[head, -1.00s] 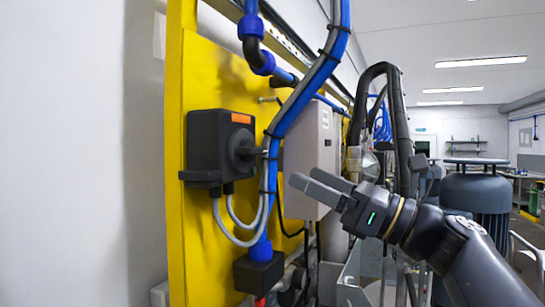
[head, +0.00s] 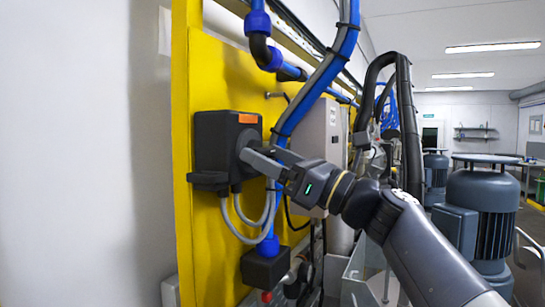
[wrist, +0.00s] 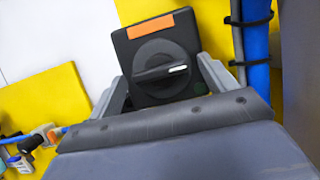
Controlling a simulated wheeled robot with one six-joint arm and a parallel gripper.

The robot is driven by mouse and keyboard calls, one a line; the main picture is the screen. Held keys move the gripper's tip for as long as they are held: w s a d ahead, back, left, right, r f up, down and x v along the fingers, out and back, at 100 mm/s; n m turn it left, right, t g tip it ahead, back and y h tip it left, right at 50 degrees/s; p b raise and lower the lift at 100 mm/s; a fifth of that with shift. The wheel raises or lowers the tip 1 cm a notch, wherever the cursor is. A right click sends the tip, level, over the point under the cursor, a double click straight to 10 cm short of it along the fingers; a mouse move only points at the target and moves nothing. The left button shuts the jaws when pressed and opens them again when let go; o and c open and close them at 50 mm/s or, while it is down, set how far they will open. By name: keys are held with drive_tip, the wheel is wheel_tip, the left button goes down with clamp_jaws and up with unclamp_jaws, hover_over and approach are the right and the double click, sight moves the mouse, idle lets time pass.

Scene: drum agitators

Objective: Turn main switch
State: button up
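The main switch (head: 214,140) is a dark grey box with an orange label, mounted on a yellow panel at left of centre in the head view. In the wrist view the switch (wrist: 124,46) shows its round black knob (wrist: 160,74). The knob's raised bar lies nearly level, slightly tilted, with a white mark at its right end. My gripper (head: 260,160) is right at the switch front and hides the knob in the head view. In the wrist view its two grey fingers stand apart, left and right of the knob, with no clear contact visible.
Blue pipes (head: 322,80) and grey cables run just right of the switch. A light grey box (head: 313,128) hangs behind my gripper. The yellow panel (head: 215,235) lies close behind. A large dark motor (head: 480,215) stands at the right.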

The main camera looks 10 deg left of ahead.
drive_tip(key=c, duration=1)
drive_tip(key=shift+o, duration=0.2)
drive_tip(key=shift+n, duration=0.6)
drive_tip(key=n+g, duration=0.2)
drive_tip(key=n, duration=0.1)
drive_tip(key=n+g, duration=0.2)
drive_tip(key=n, duration=0.2)
drive_tip(key=n+g, duration=0.1)
drive_tip(key=n, duration=0.2)
drive_tip(key=shift+w+d+r+n+g, duration=0.2)
drive_tip(key=shift+w+n+g, duration=0.1)
drive_tip(key=shift+w+g, duration=0.1)
drive_tip(key=n+g+p, duration=0.1)
drive_tip(key=n, duration=0.2)
drive_tip(key=n+g+h+p, duration=0.1)
drive_tip(key=n+p, duration=0.1)
drive_tip(key=n, duration=0.1)
drive_tip(key=shift+r+h, duration=0.2)
drive_tip(key=shift+h, duration=0.1)
drive_tip(key=shift+n+h+p, duration=0.8)
drive_tip(key=shift+n+p, duration=0.05)
drive_tip(key=shift+n, duration=1.35)
drive_tip(key=o, duration=1)
